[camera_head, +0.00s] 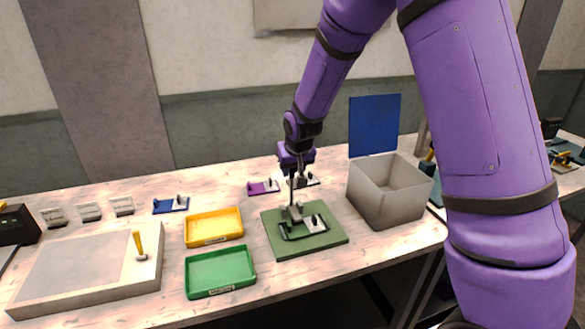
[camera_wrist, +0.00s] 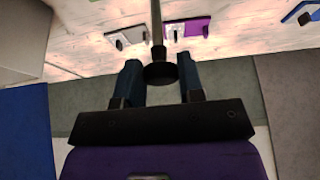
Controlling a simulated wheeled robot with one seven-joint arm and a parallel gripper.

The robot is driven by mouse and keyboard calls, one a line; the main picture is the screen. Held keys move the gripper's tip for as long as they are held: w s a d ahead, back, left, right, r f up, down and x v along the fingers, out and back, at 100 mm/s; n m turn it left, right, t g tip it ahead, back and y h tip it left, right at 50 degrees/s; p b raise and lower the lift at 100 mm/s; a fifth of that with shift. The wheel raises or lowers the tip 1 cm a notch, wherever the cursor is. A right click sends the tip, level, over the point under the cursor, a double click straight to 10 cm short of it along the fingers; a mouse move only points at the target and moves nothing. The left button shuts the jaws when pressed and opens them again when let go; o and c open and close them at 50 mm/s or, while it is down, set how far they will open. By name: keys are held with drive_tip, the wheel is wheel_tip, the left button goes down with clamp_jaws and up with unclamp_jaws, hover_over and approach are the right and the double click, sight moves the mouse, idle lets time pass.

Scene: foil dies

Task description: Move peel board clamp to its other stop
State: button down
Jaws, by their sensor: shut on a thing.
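The peel board clamp (camera_head: 292,213) stands on a green board (camera_head: 318,242) at the middle of the bench. It has a grey block, a dark bar frame and a long thin upright lever. A pale plate with a small dark post lies beside it on the board. My gripper (camera_head: 298,172) is above the clamp, at the lever's top. In the wrist view my fingers are shut around the dark round knob (camera_wrist: 160,74) of the lever. The lever's shaft (camera_wrist: 157,25) runs away from the knob. The clamp's base is not clear in the wrist view.
A yellow tray (camera_head: 213,240) and a green tray (camera_head: 220,289) lie left of the board. A grey box (camera_head: 386,225) with a raised blue lid (camera_head: 374,125) stands close on the right. Purple (camera_head: 262,187) and blue (camera_head: 170,209) small fixtures sit behind.

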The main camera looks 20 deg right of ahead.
drive_tip(key=c, duration=0.8)
unclamp_jaws()
drive_tip(key=shift+s+f, duration=0.15)
drive_tip(key=shift+s, duration=0.2)
drive_tip(key=shift+o, duration=0.2)
drive_tip(key=shift+w, duration=0.1)
drive_tip(key=shift+r, duration=0.55)
drive_tip(key=v, duration=1)
